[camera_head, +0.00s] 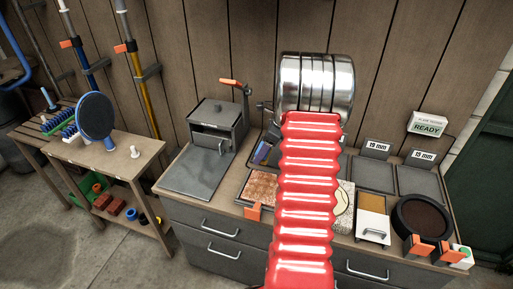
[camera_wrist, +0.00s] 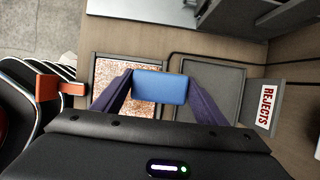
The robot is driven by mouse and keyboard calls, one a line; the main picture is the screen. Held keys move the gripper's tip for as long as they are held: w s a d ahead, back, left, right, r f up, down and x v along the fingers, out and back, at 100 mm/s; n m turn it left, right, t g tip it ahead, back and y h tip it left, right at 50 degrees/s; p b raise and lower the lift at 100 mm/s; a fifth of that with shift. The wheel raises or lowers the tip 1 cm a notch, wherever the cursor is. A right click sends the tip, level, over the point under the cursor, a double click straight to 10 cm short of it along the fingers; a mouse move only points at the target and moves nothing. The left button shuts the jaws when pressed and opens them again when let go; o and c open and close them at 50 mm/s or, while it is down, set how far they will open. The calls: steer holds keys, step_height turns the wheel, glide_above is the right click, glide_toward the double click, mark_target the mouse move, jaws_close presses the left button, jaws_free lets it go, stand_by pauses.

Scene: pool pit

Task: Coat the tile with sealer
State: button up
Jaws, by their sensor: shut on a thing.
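My gripper (camera_wrist: 160,98) is shut on a blue block (camera_wrist: 161,86), held between its two dark fingers. In the wrist view the block overlaps the right part of a reddish speckled tile (camera_wrist: 112,73) in a dark-rimmed tray. I cannot tell if they touch. In the head view the reddish tile (camera_head: 262,186) lies on the bench left of my red arm, and the blue block (camera_head: 262,152) shows just behind it. A pale speckled slab (camera_head: 346,207) is partly hidden by my arm. A round dark pan with brown contents (camera_head: 421,218) stands at the right; which thing holds sealer is unclear.
An empty dark tray (camera_wrist: 177,62) with a REJECTS sign (camera_wrist: 266,106) lies right of the tile. A grey press-like box (camera_head: 217,124) stands left. A white-fronted box (camera_head: 372,226), two trays marked 19 mm and 15 mm, and a READY sign (camera_head: 429,126) are right.

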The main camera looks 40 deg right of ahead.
steer(key=shift+w+a+f, duration=0.1)
steer(key=shift+w, duration=0.05)
steer(key=shift+f, duration=2.9)
steer(key=shift+f, duration=0.9)
steer(key=shift+a, duration=0.1)
steer(key=shift+s+a+r, duration=0.1)
steer(key=shift+s+a, duration=0.3)
steer(key=shift+a, duration=0.35)
steer(key=shift+s+a, duration=0.4)
steer(key=shift+a, duration=0.35)
steer(key=shift+a, duration=0.1)
steer(key=shift+s+a, duration=0.45)
steer(key=shift+a, duration=0.35)
steer(key=shift+s+a, duration=0.4)
steer(key=shift+a, duration=0.35)
